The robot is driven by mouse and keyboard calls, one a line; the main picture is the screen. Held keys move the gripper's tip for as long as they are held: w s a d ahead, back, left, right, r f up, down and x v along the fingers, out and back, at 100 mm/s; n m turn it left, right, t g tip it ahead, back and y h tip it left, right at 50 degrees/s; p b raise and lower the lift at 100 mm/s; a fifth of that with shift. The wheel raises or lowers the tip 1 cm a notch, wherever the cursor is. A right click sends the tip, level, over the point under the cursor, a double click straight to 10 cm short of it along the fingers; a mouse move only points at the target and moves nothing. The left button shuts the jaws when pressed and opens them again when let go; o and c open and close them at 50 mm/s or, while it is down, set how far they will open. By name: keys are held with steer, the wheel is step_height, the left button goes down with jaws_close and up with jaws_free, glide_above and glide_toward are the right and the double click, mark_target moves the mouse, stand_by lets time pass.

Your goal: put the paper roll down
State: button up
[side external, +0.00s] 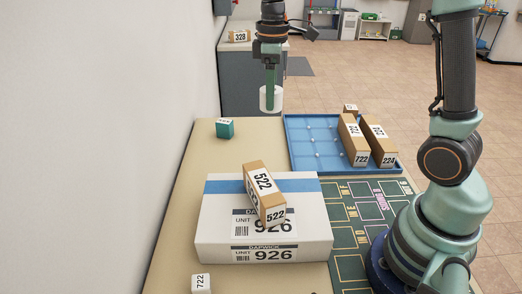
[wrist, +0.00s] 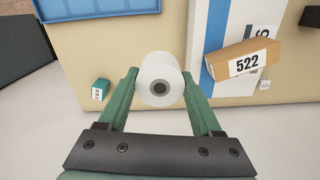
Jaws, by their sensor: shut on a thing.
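The paper roll (wrist: 160,72) is white with a dark core hole, and it sits between the two green fingers of my gripper (wrist: 160,84) in the wrist view. My gripper (side external: 270,98) is shut on it. The finger hides the middle of the roll there.
A teal box (side external: 225,129) stands at the table's far left. A blue tray (side external: 305,162) holds several brown boxes. A large white box marked 926 (side external: 222,215) carries a brown box marked 522 (side external: 264,190). A green mat (side external: 350,262) lies at right. Tabletop near the teal box is bare.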

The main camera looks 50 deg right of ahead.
mark_target(276, 98)
steer(key=s+a+m, duration=0.1)
steer(key=m, duration=0.1)
steer(key=s+a+m, duration=0.1)
steer(key=s+m, duration=0.1)
steer(key=shift+r+m, duration=0.1)
steer(key=shift+m, duration=0.2)
steer(key=shift+s+a+m, duration=0.25)
steer(key=shift+s+m, duration=0.15)
steer(key=shift+m, duration=0.2)
steer(key=shift+s+a+m, duration=0.2)
steer(key=shift+s+m, duration=0.2)
steer(key=shift+m, duration=0.2)
steer(key=shift+s+f, duration=0.2)
steer(key=s+f, duration=0.3)
steer(key=f, duration=0.1)
steer(key=shift+s, duration=0.2)
steer(key=shift+a, duration=0.1)
